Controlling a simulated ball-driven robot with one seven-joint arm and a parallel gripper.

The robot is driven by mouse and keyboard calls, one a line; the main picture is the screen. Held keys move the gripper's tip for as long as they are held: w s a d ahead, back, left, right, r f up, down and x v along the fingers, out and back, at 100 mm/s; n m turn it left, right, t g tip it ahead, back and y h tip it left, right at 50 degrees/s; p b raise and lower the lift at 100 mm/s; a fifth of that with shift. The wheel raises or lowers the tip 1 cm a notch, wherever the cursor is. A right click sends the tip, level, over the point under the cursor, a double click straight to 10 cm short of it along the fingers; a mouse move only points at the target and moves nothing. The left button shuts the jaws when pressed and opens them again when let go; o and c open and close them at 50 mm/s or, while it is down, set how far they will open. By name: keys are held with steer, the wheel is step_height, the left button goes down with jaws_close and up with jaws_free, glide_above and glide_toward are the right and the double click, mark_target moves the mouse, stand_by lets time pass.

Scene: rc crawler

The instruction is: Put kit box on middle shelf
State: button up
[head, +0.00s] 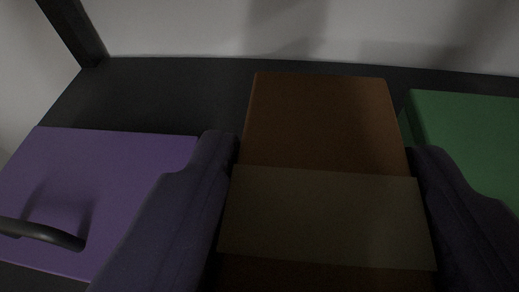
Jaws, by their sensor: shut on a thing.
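A brown box with a dull olive-tan band (322,125) fills the middle of the head view, and I take it to be the kit box. My gripper (325,180) has one dark finger along each side of it and is shut on it. The box is over or on a dark shelf board (170,90). I cannot tell whether its underside touches the board. The front end of the box runs out of the bottom of the picture.
A purple box (120,165) with a dark handle (40,233) stands on the left. A green box (470,125) stands close on the right. A dark post (75,30) rises at the back left, before a pale wall (200,30). A strip of bare board shows behind the boxes.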

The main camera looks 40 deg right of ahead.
steer(key=shift+w+d, duration=0.1)
steer(key=shift+w, duration=0.15)
steer(key=shift+w+f, duration=0.25)
steer(key=shift+f, duration=0.05)
step_height(320, 180, down, 3)
steer(key=shift+f+b, duration=0.1)
steer(key=shift+b, duration=0.9)
steer(key=o, duration=1.4)
steer(key=shift+o, duration=0.2)
